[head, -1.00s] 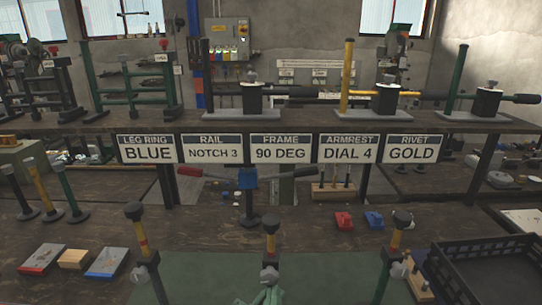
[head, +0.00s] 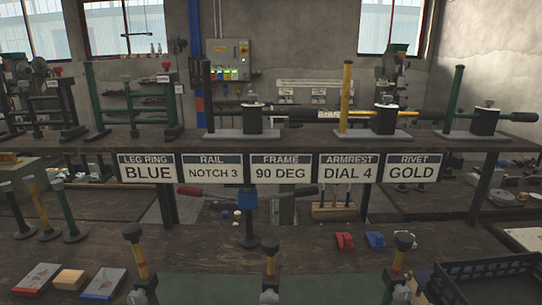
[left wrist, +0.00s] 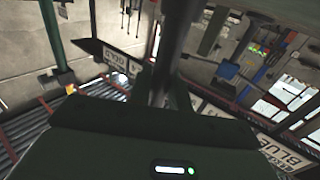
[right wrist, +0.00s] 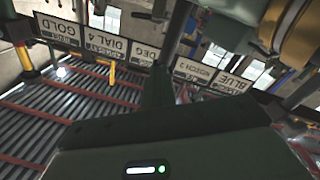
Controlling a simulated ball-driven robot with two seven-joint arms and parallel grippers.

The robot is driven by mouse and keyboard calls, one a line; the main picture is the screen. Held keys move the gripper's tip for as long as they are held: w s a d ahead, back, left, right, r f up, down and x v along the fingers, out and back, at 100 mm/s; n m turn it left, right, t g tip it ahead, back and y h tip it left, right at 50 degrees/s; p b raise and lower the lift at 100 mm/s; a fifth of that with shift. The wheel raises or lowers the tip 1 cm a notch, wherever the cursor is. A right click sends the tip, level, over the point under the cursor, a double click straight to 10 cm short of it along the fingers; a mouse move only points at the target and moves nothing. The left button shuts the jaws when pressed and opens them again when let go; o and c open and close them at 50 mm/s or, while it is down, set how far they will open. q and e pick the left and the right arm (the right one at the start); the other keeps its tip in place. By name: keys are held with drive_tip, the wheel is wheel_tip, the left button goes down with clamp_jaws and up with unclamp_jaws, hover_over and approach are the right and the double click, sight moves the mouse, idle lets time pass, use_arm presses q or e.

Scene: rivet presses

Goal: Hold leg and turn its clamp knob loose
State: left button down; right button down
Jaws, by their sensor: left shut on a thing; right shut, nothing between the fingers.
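In the left wrist view my left gripper (left wrist: 162,88) is shut on a dark upright leg (left wrist: 174,45); which of the three I cannot tell. In the right wrist view my right gripper (right wrist: 157,88) is shut and empty. A dark post (right wrist: 178,30) rises beyond its fingers. Neither gripper shows in the head view.
Signs hang from the shelf (head: 330,140), including LEG RING BLUE (head: 147,168). A black crate (head: 485,280) is front right. Three spare posts (head: 40,205) stand at left.

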drive_tip(key=shift+d+r, duration=0.45)
idle(0.5)
